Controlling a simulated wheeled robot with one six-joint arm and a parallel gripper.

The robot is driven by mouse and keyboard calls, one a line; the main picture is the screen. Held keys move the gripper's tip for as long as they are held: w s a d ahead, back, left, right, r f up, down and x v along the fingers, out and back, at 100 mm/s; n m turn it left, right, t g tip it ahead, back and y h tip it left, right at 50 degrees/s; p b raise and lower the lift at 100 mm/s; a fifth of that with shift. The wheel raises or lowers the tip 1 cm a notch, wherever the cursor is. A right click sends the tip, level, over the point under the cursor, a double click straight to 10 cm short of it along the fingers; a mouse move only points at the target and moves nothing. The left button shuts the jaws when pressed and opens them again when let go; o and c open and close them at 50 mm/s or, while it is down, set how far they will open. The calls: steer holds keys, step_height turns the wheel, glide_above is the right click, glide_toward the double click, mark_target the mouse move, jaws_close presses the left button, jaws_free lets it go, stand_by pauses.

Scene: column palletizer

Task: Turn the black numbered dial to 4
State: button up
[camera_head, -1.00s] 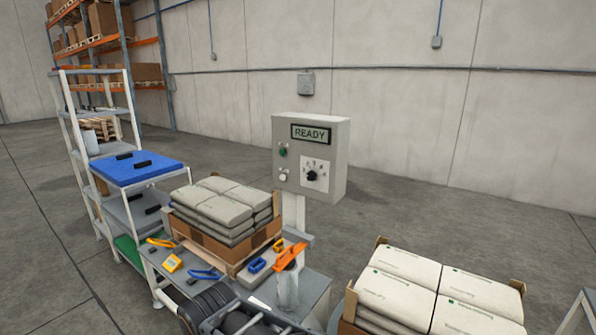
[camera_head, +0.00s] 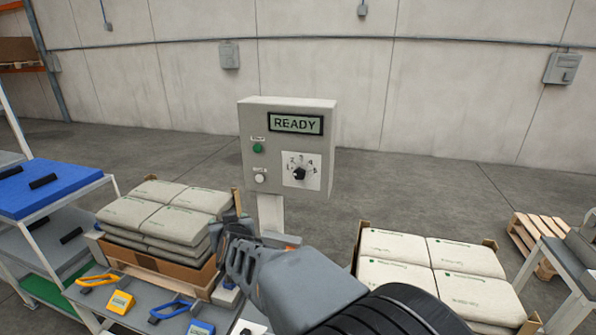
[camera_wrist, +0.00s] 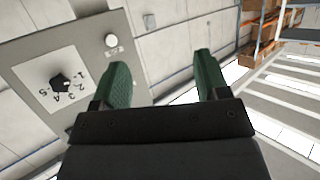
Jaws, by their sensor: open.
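The black dial (camera_head: 300,173) sits on a white plate on the front of the grey control box (camera_head: 245,185), below its READY display. In the wrist view the dial (camera_wrist: 60,82) is at the left, with the numerals 1 to 5 printed around it. Which numeral its pointer marks is not clear to me. My gripper (camera_head: 232,226) is below and left of the dial in the head view. In the wrist view its two green fingers (camera_wrist: 162,70) are spread, with nothing between them. The dial lies outside the left finger, apart from it.
A green button (camera_head: 257,148) and a white button (camera_head: 259,178) are left of the dial. Stacked bags (camera_head: 160,205) stand left of the box post, and more bags (camera_head: 430,262) stand right. Tools, including a yellow one (camera_head: 119,303), lie on the table below.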

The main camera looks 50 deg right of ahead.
steer(key=s+d+r+m+g+h, duration=0.1)
steer(key=s+d+r+m+h, duration=0.15)
steer(key=d+h, duration=0.45)
steer(key=m+g+h+p, duration=0.1)
steer(key=m+g+h, duration=0.2)
steer(key=m+g, duration=0.1)
glide_toward(299, 174)
steer(key=p+x, duration=0.2)
steer(key=x, duration=0.8)
steer(key=shift+w+d, duration=0.1)
steer(key=shift+c, duration=0.4)
steer(key=c, duration=0.8)
steer(key=shift+c, duration=0.2)
